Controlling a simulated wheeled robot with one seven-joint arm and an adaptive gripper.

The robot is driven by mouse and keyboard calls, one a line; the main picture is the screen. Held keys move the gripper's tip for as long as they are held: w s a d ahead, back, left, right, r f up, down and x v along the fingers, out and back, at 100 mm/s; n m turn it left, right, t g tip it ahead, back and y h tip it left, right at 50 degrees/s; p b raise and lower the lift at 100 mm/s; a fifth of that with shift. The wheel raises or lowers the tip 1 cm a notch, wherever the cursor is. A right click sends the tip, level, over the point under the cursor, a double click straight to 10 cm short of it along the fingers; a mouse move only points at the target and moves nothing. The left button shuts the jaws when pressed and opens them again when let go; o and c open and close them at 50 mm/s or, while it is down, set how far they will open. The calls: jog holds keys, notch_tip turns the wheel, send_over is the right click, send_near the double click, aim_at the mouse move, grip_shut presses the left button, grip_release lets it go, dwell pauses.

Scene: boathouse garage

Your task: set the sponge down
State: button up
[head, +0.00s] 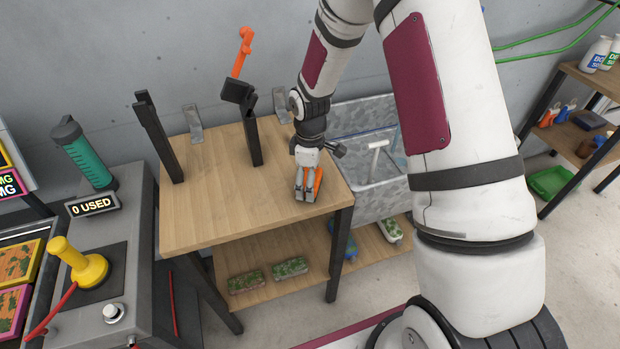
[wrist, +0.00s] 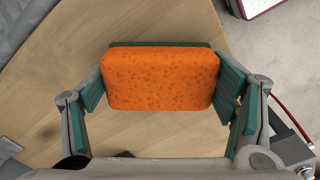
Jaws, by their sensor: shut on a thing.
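The orange sponge (wrist: 160,80) fills the middle of the wrist view, with a thin dark green layer along its far edge. My gripper (head: 306,194) is shut on it, with a teal-padded finger at each side; the fingers also show in the wrist view (wrist: 160,88). In the head view only a strip of the sponge (head: 318,181) shows beside the fingers. The sponge is at the right part of the wooden bench top (head: 205,215), close over it or touching it; I cannot tell which.
A grey metal sink (head: 376,186) adjoins the bench on the right. Black uprights (head: 160,140) and an orange-handled tool (head: 242,52) stand at the bench's back. Several sponges (head: 290,268) lie on the lower shelf. A console with a yellow joystick (head: 78,262) stands left. The bench's left front is clear.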

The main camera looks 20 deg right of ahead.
jog(key=shift+f, duration=0.2)
jog(key=o, duration=1.2)
jog(key=shift+o, duration=0.2)
notch_tip(320, 180, up, 12)
grip_shut()
dwell(1.2)
